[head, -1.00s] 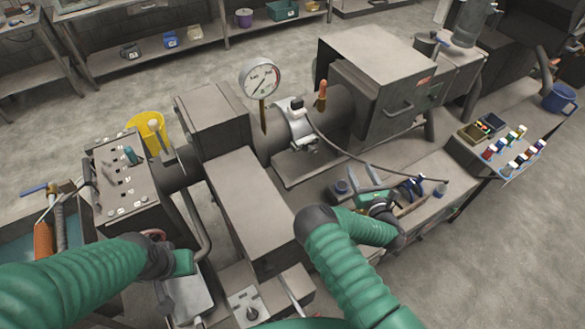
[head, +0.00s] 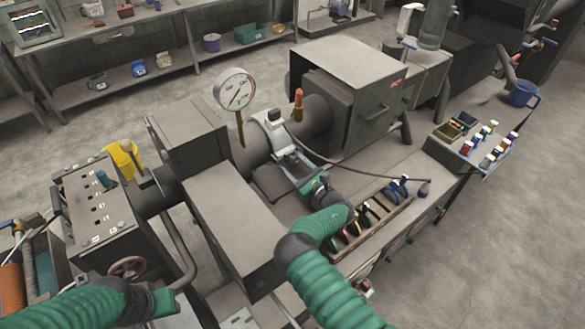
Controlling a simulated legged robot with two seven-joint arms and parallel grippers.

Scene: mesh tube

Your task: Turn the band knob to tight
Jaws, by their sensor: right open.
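A pale metal band (head: 262,137) wraps the grey tube in the middle of the head view. A dark knob (head: 274,117) sits on the band's top, with a white part below it. My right gripper (head: 292,166) reaches up from below to the band's lower front side. Its jaws are open, with pale fingers close to the band; I cannot tell whether they touch it. The lower part of the band is partly hidden by these fingers. My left gripper (head: 163,303) is at the bottom left, away from the band, and its fingers cannot be made out.
A round gauge (head: 236,90) stands left of the band, and an orange-handled lever (head: 298,104) to its right. A dark cable (head: 350,170) runs right from the band. A tool tray (head: 375,216) lies below it. A control box (head: 98,203) stands at left.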

